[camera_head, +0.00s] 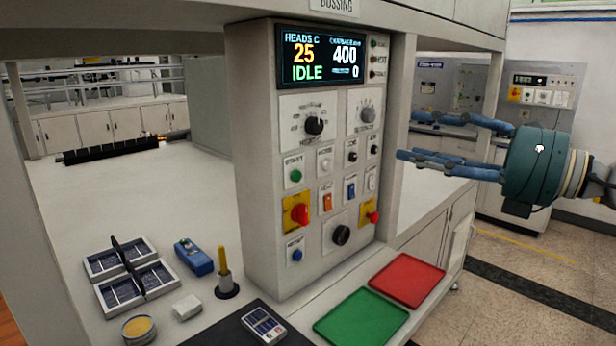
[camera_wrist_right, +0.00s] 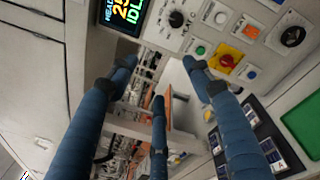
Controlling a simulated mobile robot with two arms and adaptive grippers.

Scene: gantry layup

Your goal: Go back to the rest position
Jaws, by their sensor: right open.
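My right gripper (camera_head: 428,138) comes in from the right in the head view, with a teal body and blue fingers. Its fingers are spread and hold nothing. They point left toward the control panel (camera_head: 268,180) and appear level with its upper half, to the right of its side. In the right wrist view the blue fingers (camera_wrist_right: 160,85) are apart, with nothing between them, and the panel's screen (camera_wrist_right: 127,14) and knobs show beyond. My left gripper is in neither view.
A green tray (camera_head: 361,318) and a red tray (camera_head: 407,280) lie on the bench before the panel. Solar cells in a divided holder (camera_head: 130,276), a blue tool (camera_head: 194,258) and a yellow-handled tool (camera_head: 224,270) sit left. Open floor (camera_head: 530,275) lies right.

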